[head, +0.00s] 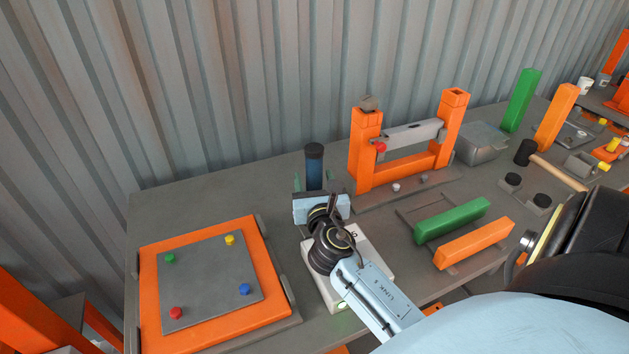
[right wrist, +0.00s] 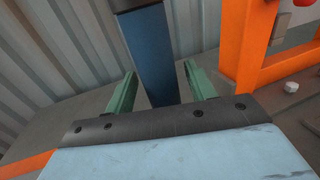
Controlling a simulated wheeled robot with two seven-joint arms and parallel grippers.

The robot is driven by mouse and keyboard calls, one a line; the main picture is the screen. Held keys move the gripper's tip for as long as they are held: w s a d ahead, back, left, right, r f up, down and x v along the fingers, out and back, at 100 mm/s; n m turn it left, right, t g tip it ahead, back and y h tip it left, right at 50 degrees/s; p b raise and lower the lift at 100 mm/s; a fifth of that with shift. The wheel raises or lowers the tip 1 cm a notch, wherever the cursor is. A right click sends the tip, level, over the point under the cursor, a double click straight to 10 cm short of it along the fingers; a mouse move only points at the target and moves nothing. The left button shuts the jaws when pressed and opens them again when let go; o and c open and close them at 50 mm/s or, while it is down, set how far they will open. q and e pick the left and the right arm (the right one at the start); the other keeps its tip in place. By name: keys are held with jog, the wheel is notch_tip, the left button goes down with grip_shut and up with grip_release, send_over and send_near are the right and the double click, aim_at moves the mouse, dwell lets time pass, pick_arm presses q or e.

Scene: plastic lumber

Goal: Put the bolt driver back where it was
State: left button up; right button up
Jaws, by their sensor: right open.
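The bolt driver (head: 314,168) is an upright blue cylinder with a black top, standing at the back of the table near the wall. It also shows in the right wrist view (right wrist: 152,50). My right gripper (head: 313,184) reaches it from the front, with its green fingers open on either side of the driver's lower part. In the right wrist view the fingers (right wrist: 158,80) have gaps to the blue body on both sides, so it is not gripped. The driver's base is hidden behind the gripper. My left gripper is not in view.
An orange frame (head: 364,155) with a grey crossbar stands close right of the driver. An orange board (head: 205,336) with a grey plate and coloured bolts lies at left. A pale block (head: 318,282) lies under my right arm. Green (head: 452,221) and orange (head: 474,243) bars lie at right.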

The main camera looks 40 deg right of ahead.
jog(key=b+v, duration=0.1)
jog(key=v, duration=1.1)
jog(key=shift+d, duration=0.1)
jog(key=shift+s, duration=0.1)
